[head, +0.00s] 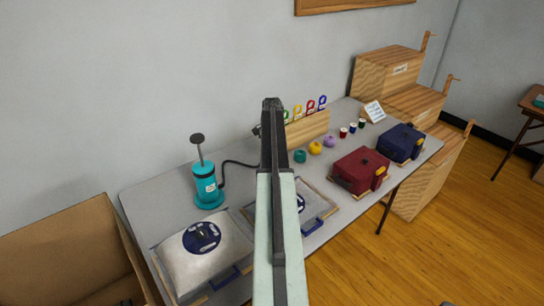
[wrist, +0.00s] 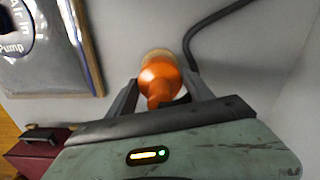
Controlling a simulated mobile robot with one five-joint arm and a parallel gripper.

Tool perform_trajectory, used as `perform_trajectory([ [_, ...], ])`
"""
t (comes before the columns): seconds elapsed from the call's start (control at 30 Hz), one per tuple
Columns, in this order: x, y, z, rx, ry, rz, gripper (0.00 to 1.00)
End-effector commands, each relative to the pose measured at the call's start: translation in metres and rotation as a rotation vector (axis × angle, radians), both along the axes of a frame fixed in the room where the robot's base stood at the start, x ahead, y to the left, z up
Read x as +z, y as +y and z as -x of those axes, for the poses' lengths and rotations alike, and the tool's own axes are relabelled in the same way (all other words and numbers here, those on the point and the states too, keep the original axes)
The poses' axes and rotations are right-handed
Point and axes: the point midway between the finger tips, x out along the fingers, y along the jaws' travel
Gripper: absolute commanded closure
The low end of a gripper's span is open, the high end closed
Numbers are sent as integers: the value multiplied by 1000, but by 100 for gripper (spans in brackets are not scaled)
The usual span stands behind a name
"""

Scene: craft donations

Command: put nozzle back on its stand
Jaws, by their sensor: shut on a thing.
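In the wrist view, the orange nozzle (wrist: 159,80) sits between the two dark fingers of my gripper (wrist: 160,88), which is shut on it. A pale tan round piece (wrist: 156,55) shows just beyond the nozzle; it may be the stand, but I cannot tell whether the nozzle touches it or sits in it. A black hose (wrist: 196,32) curves away beside the nozzle. In the head view, my arm hides the nozzle, the stand and the fingertips. The teal pump (head: 208,187) stands upright on the grey table (head: 150,200), its hose (head: 240,163) running behind my arm.
Bags on framed trays lie at the front left (head: 185,252) and beside my arm (head: 316,203). Right of it are yarn balls (head: 315,147), a wooden rack with coloured hooks (head: 310,127), a red case (head: 360,170) and a navy case (head: 401,143). A cardboard box (head: 70,255) is at left.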

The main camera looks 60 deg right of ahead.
Motion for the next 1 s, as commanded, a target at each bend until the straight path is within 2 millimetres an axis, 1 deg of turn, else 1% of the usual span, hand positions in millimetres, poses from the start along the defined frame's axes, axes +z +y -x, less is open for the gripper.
perform_trajectory([
  [0.37,0,0,0,0,0,0,88],
  [1.0,-18,0,0,0,0,0,88],
])
